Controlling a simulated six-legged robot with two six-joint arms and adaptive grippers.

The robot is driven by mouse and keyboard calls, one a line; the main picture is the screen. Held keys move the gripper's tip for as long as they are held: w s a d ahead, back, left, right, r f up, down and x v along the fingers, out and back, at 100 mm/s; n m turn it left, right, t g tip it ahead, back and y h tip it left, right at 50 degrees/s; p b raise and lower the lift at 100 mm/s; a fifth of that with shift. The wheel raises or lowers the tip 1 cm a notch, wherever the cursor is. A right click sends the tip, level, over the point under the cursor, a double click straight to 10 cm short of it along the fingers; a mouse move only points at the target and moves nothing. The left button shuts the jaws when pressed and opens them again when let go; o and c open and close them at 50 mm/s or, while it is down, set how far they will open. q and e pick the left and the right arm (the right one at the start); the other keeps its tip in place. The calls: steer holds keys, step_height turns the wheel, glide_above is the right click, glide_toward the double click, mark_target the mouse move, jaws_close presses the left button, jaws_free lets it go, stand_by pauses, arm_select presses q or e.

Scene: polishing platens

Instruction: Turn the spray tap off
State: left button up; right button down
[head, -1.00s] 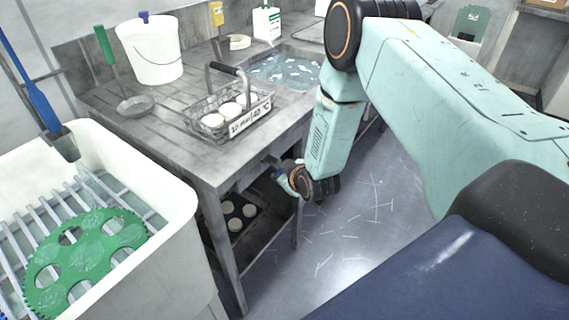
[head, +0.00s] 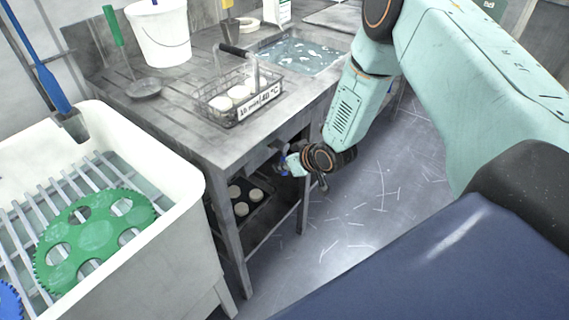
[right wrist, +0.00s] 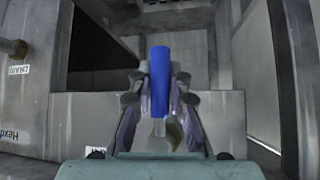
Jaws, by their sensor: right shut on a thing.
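A blue lever handle (right wrist: 160,80) stands between the fingers of my right gripper (right wrist: 158,88) in the right wrist view. The fingers are shut on it, one on each side. A pale metal stem shows below the handle. In the head view my right gripper (head: 290,163) is at the front edge of the steel bench (head: 195,140), just under the top. Only a small bit of blue shows there. The tap's body is mostly hidden and I cannot read a label for it. My left gripper is not in view.
A brass fitting (right wrist: 13,48) with a "DRAIN" label is at the left in the wrist view. A wire basket (head: 215,112) and a water-filled basin (head: 325,58) are on the bench. A white tub (head: 190,185) holds a green disc (head: 85,240). Floor right of the bench is open.

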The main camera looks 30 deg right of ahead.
steer(key=shift+w+r, duration=0.1)
steer(key=shift+r, duration=0.05)
steer(key=c, duration=1.3)
jaws_free()
steer(key=shift+o, duration=0.2)
steer(key=v, duration=1.2)
